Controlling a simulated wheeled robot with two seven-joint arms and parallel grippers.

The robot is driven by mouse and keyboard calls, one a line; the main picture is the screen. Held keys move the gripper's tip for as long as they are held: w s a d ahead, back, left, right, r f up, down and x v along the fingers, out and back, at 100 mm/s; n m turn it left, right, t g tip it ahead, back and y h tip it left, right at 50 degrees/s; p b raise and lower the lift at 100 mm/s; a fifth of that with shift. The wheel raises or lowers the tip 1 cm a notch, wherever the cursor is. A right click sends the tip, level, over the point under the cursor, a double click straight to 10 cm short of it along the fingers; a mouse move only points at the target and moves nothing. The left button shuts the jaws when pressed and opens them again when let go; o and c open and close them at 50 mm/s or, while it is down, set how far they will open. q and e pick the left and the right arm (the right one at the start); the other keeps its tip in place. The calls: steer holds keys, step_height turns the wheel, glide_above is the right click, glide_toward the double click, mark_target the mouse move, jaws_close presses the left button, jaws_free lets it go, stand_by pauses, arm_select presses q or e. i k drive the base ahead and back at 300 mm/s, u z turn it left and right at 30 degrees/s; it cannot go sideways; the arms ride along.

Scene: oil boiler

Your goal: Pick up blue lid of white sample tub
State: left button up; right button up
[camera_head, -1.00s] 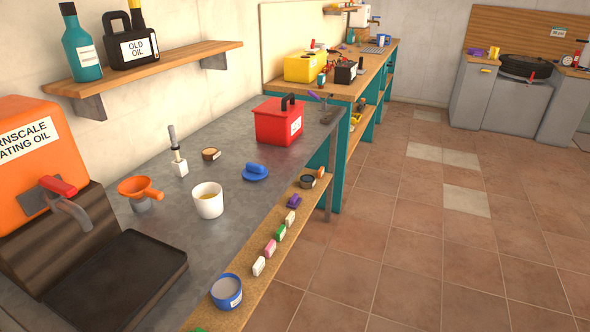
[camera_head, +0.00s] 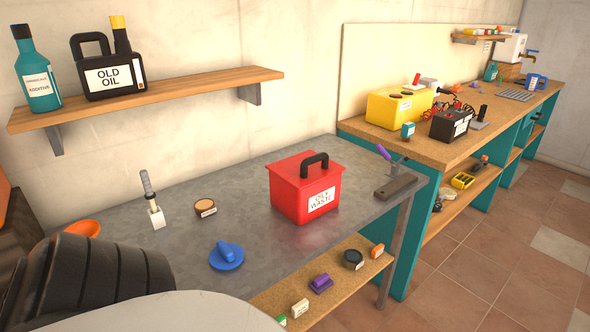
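The blue lid (camera_head: 227,255) lies on the grey metal workbench, with its raised blue handle on top. It is near the bench's front edge, left of and nearer than the red oily waste box. The white sample tub is not visible now. A dark ribbed part and a pale rounded part of my own body cover the lower left of the view. Neither of my gripper's fingertips shows, so nothing can be seen touching the lid.
The red oily waste box (camera_head: 306,188) stands behind the lid to the right. A white-based brush (camera_head: 155,213), a small round brown tin (camera_head: 205,208) and an orange funnel (camera_head: 83,229) are on the bench. A lower wooden shelf (camera_head: 345,268) holds small items. Bench around the lid is clear.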

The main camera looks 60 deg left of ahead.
mark_target(225, 256)
steer(key=i, duration=1.35)
steer(key=u, duration=4.35)
